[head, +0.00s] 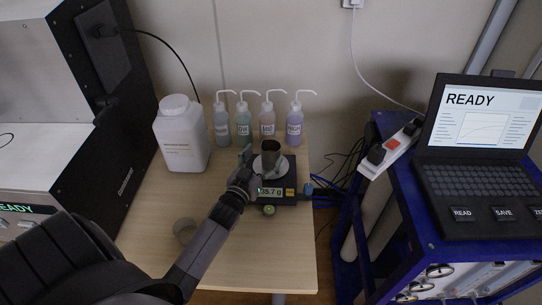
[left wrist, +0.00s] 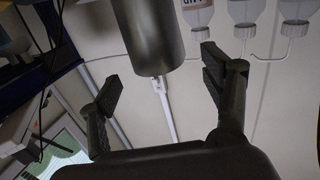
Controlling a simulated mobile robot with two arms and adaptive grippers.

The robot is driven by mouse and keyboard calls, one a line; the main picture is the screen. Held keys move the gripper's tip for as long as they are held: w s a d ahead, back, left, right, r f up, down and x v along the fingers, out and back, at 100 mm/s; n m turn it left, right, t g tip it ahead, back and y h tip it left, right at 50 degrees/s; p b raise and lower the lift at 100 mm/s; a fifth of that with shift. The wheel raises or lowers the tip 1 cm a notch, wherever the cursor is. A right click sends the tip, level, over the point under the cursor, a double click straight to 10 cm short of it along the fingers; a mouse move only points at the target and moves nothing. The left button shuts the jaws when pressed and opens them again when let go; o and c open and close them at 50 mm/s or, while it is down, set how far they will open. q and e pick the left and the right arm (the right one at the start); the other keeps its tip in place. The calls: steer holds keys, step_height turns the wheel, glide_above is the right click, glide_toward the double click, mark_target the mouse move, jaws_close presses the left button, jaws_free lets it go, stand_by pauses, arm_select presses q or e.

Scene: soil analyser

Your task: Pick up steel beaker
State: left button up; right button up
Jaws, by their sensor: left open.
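The steel beaker (head: 271,151) stands upright on the black digital scale (head: 290,194), whose display reads about 35.7 g. In the left wrist view the beaker (left wrist: 150,35) is a dark grey cylinder at the top, between the lines of the two fingers. My left gripper (head: 250,172) is at the scale's left side, close to the beaker, and hides part of the scale. In the left wrist view its fingers (left wrist: 162,80) are spread wide, with nothing between the tips; contact with the beaker cannot be made out. My right gripper is not in view.
Several wash bottles (head: 268,119) stand behind the scale, and a white jug (head: 182,135) stands at the back left. A laptop (head: 478,150) is on the blue rack at right.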

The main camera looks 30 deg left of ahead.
mark_target(271, 146)
arm_select(q)
steer(key=shift+w+a+p, duration=0.15)
steer(key=shift+w+p, duration=0.15)
steer(key=shift+w, duration=1.1)
steer(key=shift+w+a+p, duration=0.15)
steer(key=shift+w+p, duration=0.1)
steer(key=shift+w, duration=1.1)
steer(key=shift+s+r, duration=0.1)
steer(key=shift+c, duration=0.3)
steer(key=c, duration=1.3)
